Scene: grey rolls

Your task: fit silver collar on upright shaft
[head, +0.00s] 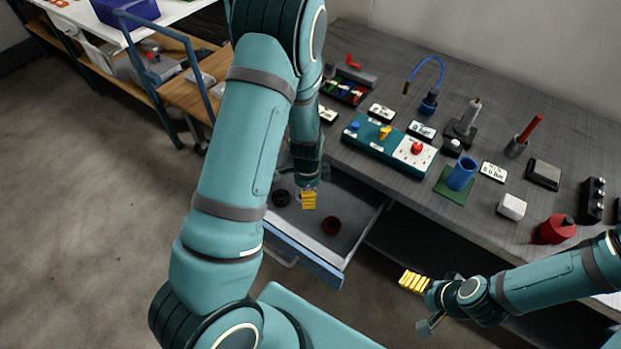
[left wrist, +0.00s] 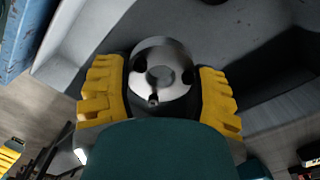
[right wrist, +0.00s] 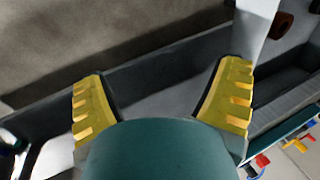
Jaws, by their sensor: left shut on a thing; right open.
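The silver collar (left wrist: 160,72) is a shiny round piece with dark holes, held between the yellow fingers of my left gripper (left wrist: 162,95). In the head view my left gripper (head: 308,200) is low over the open drawer (head: 352,240); its fingers mostly hide the collar there. The upright shaft (head: 471,112) appears to be the light grey post on a dark base on the bench, well to the right and behind the left gripper. My right gripper (head: 413,281) is open and empty in front of the bench; its spread fingers show in the right wrist view (right wrist: 160,95).
A black ring (head: 281,198) and a brown-red ring (head: 331,226) lie in the drawer. On the grey bench (head: 400,190) stand a teal control panel (head: 365,140), a blue cup (head: 461,174), a red canister (head: 553,230) and a white block (head: 512,206).

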